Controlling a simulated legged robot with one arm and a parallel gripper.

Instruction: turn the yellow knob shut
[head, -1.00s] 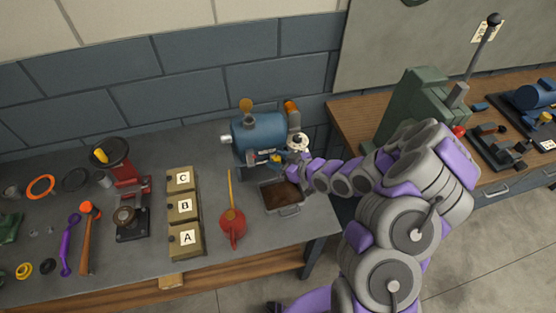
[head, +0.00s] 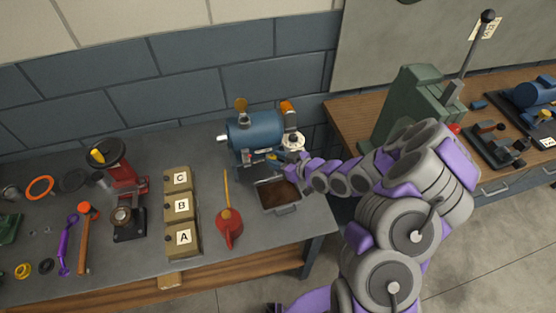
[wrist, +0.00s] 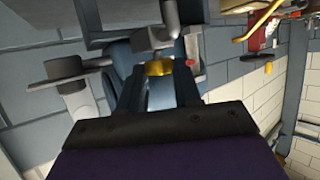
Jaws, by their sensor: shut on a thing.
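The yellow knob (wrist: 158,68) sits low on the blue casing (head: 250,130), which stands at the back of the grey bench. In the wrist view, the knob lies between the two dark fingertips of my gripper (wrist: 158,77), which is shut on it. How far the knob is turned cannot be made out.
A metal tray (head: 281,210) with brown contents lies just below my gripper. A red oil can (head: 229,228) stands left of it, then boxes labelled A, B and C (head: 181,207). A green machine (head: 405,105) stands on the wooden bench at right.

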